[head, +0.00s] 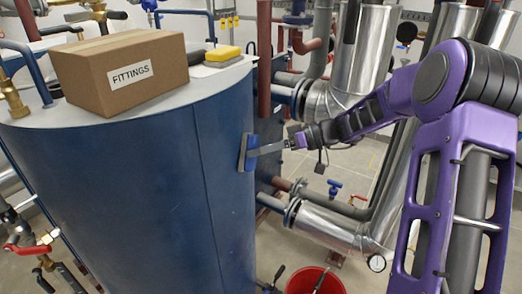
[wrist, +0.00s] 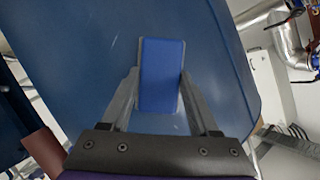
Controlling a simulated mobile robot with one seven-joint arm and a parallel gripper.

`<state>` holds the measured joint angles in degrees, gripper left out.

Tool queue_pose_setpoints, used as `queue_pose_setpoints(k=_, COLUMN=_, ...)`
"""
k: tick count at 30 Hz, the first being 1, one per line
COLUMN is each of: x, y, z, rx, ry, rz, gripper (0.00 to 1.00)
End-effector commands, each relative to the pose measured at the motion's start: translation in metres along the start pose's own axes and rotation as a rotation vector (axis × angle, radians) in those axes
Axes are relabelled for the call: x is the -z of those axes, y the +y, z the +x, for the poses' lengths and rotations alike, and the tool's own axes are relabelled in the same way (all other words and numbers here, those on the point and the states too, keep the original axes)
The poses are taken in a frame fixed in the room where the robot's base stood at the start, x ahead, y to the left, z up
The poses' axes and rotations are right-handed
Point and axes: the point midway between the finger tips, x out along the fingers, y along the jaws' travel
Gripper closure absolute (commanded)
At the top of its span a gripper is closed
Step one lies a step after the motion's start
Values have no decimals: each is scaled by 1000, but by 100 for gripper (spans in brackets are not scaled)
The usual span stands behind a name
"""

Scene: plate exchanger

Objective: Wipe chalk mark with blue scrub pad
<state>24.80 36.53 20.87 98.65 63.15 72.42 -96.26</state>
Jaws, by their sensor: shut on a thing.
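The blue scrub pad (wrist: 162,70) is between the two fingers of my gripper (wrist: 160,82) in the wrist view. In the head view my gripper (head: 256,151) reaches in from the right and holds the pad (head: 244,150) upright at the right side of the dark blue tank (head: 130,190). The pad is at or very close to the tank's wall; I cannot tell whether it touches. In the wrist view the tank wall (wrist: 75,60) fills most of the background. Faint pale specks show on it just below the pad. I cannot make out a clear chalk mark.
A cardboard box labelled FITTINGS (head: 125,75) stands on the tank top. Silver pipes (head: 335,228) and a blue-handled valve (head: 335,187) are right of the tank. A red bucket (head: 312,280) stands on the floor below.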

Motion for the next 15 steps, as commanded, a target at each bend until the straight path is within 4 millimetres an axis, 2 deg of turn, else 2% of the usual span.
queue_pose_setpoints(k=15, x=-19, y=0, z=-47, rx=-2, ry=2, rz=0, gripper=99)
